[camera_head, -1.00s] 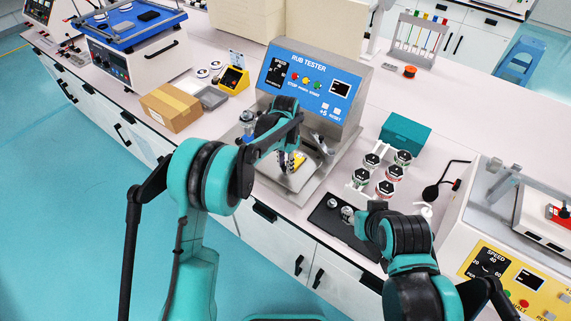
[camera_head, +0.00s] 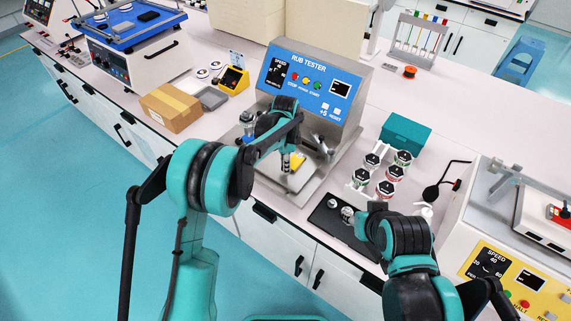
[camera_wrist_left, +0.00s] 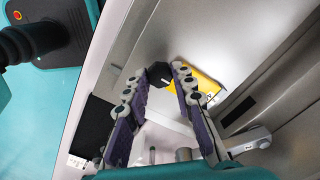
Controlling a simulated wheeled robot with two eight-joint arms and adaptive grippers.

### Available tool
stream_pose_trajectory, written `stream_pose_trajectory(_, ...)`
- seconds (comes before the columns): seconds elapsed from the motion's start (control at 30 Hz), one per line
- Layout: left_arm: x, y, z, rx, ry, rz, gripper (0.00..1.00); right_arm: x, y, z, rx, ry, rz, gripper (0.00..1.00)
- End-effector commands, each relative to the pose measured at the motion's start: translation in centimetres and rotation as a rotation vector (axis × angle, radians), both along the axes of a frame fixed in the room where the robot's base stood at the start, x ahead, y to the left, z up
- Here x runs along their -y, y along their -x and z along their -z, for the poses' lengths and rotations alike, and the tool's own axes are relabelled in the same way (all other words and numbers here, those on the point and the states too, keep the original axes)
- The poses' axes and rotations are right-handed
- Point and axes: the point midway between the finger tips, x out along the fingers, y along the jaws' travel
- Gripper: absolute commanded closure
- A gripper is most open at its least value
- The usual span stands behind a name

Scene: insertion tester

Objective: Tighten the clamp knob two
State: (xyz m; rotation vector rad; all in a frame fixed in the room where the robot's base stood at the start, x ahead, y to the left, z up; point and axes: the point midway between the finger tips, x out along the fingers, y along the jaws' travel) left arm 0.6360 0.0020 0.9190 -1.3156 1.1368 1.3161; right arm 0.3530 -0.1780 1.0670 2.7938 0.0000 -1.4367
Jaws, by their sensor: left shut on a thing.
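The rub tester (camera_head: 318,82) stands in the middle of the bench, with a blue panel and a steel bed. My left gripper (camera_head: 287,165) points down over the front of its bed. In the left wrist view, a black clamp knob (camera_wrist_left: 159,72) with a pale line on it sits between the fingertips of my left gripper (camera_wrist_left: 167,70), which is shut on it. A yellow piece (camera_wrist_left: 205,84) lies beside the fingers; it also shows in the head view (camera_head: 298,160). Which numbered knob this is cannot be read. My right gripper is mostly hidden behind its own arm, near the black mat.
A black mat (camera_head: 325,222) with small metal parts lies right of the tester. Several lidded jars (camera_head: 372,160) and a teal box (camera_head: 405,133) stand behind it. A cardboard box (camera_head: 170,108) stands to the left.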

Motion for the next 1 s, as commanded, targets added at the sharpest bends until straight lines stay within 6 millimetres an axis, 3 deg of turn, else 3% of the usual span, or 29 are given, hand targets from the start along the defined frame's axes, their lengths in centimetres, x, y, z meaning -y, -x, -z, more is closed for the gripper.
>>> stream_pose_trajectory(0.37,0.0,0.0,0.0,0.000,0.000,0.005,1.00,0.0,0.0,0.0,0.000,0.000,0.000,0.60)
stream_pose_trajectory(0.4,0.0,0.0,0.0,0.000,0.000,0.005,0.73,0.0,0.0,0.0,0.000,0.000,0.000,0.60)
stream_pose_trajectory(0.47,0.0,0.0,0.0,0.001,0.000,0.005,0.57,0.0,0.0,0.0,0.000,0.000,0.000,0.60)
stream_pose_trajectory(0.5,0.0,0.0,0.0,0.000,0.000,0.005,0.54,0.0,0.0,0.0,0.000,0.000,0.000,0.60)
stream_pose_trajectory(0.83,0.0,0.0,-0.3,0.000,0.000,0.004,0.54,0.0,0.0,0.0,0.000,0.000,0.000,0.60)
stream_pose_trajectory(1.0,0.0,0.0,-2.7,0.000,0.000,0.004,0.54,0.0,0.0,0.0,0.000,0.000,0.000,0.60)
